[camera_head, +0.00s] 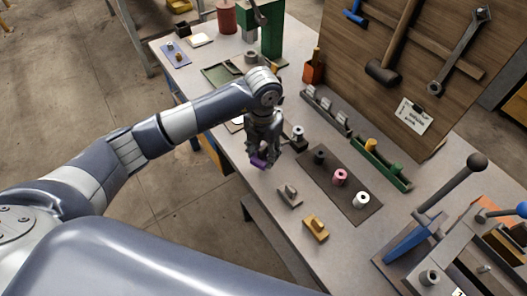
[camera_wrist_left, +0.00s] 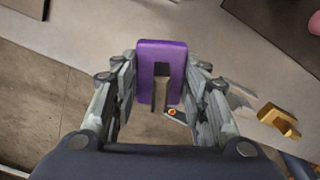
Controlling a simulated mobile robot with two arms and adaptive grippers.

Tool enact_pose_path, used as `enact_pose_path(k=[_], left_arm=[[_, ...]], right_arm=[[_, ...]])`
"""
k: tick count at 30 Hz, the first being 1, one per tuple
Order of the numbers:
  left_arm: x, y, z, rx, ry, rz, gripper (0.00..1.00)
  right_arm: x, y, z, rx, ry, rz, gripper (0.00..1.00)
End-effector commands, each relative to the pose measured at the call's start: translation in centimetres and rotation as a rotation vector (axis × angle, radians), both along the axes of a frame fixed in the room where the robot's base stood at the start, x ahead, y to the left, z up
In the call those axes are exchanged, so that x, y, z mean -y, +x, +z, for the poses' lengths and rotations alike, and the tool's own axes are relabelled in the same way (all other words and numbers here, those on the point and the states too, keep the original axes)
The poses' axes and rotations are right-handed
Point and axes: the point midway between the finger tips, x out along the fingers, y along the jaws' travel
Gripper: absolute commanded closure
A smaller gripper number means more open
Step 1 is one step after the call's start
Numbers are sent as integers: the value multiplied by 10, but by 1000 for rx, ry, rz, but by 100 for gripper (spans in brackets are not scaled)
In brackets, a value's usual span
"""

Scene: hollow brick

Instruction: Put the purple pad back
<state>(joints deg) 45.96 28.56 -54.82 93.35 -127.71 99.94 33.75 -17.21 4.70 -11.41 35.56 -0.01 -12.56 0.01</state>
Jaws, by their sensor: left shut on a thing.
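The purple pad (camera_head: 259,161) is in my left gripper (camera_head: 262,152) in the head view, over the front edge of the workbench. In the left wrist view the purple pad (camera_wrist_left: 162,62) is a flat block with a slot, upright between the two fingers of my left gripper (camera_wrist_left: 160,85). The fingers are shut on its sides. It is held above the bench edge, with the floor partly visible below. My right gripper does not show.
A dark mat (camera_head: 330,178) bears black, pink and white spools. A grey block (camera_head: 289,196) and a yellow block (camera_head: 316,228) lie near the front edge. A green rail (camera_head: 384,165) stands behind the mat.

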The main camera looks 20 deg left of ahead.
Motion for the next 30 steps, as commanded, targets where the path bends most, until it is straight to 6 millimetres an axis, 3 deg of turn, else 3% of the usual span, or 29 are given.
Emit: enact_pose_path(k=[6,12,25,26,27,28,30], left_arm=[[-4,14,0,0,-1,2,78],[-4,12,-30,-3,-1,0,78],[-4,13,-41,0,-1,-1,78],[-4,13,-40,0,-1,-1,54],[-4,13,-40,0,-1,-1,45],[-4,13,-40,0,-1,-1,39],[-4,13,-40,0,-1,-1,39]], right_arm=[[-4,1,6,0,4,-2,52],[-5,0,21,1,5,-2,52],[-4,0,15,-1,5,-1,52],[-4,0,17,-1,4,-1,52],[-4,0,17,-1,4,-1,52],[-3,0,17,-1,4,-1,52],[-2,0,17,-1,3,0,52]])
